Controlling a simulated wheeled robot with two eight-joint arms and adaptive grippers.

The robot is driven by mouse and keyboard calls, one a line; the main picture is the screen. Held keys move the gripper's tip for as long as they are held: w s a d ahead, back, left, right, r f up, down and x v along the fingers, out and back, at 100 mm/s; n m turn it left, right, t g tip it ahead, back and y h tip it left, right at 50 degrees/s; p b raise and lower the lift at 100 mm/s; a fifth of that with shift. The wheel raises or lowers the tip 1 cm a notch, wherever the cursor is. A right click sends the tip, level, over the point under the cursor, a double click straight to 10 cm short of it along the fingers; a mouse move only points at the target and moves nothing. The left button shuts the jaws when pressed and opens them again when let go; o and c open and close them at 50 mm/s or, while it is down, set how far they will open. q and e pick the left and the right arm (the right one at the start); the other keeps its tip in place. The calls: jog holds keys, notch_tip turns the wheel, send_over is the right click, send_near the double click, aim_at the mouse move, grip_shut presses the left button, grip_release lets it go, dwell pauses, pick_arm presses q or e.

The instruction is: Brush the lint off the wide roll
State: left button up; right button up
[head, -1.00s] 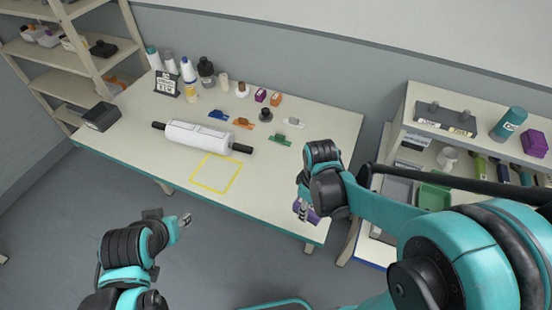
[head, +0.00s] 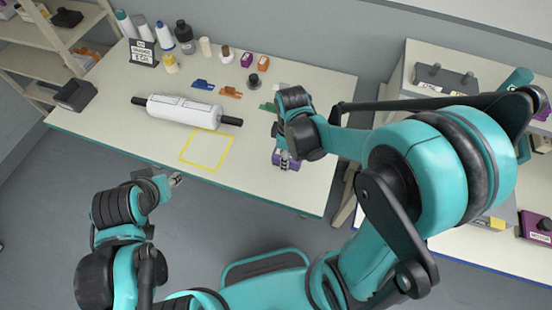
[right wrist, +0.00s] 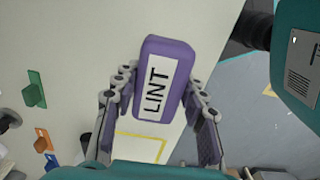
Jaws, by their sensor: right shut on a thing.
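The wide roll (head: 172,109), white with dark end handles, lies across the left middle of the table. A purple block labelled LINT (head: 283,164) is in my right gripper (head: 287,154), at the table's right side and apart from the roll. In the right wrist view, the fingers of my right gripper (right wrist: 162,92) are shut on both sides of the LINT block (right wrist: 178,50). My left gripper (head: 175,180) is in front of the table's front edge, away from the roll; its finger opening is too small to tell. Any lint is too small to see.
A yellow taped square (head: 222,164) lies in front of the roll. Several bottles and a small sign (head: 143,52) stand at the back left. Coloured clips (head: 203,84) lie behind the roll. A shelf unit (head: 422,62) stands at the right. The table's front right is clear.

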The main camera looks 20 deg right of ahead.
jog(key=w+f, duration=0.1)
jog(key=w+a+f, duration=0.1)
jog(key=w, duration=0.1)
jog(key=w+a+f+b, duration=0.1)
jog(key=w, duration=0.1)
jog(key=shift+a+f, duration=0.15)
jog(key=shift+f+b, duration=0.7)
jog(key=shift+f, duration=1.1)
jog(key=shift+f+b, duration=0.3)
jog(key=shift+b, duration=0.05)
jog(key=o, duration=1)
jog(key=shift+c, duration=0.2)
jog(key=shift+o, duration=0.3)
jog(key=shift+r, duration=0.1)
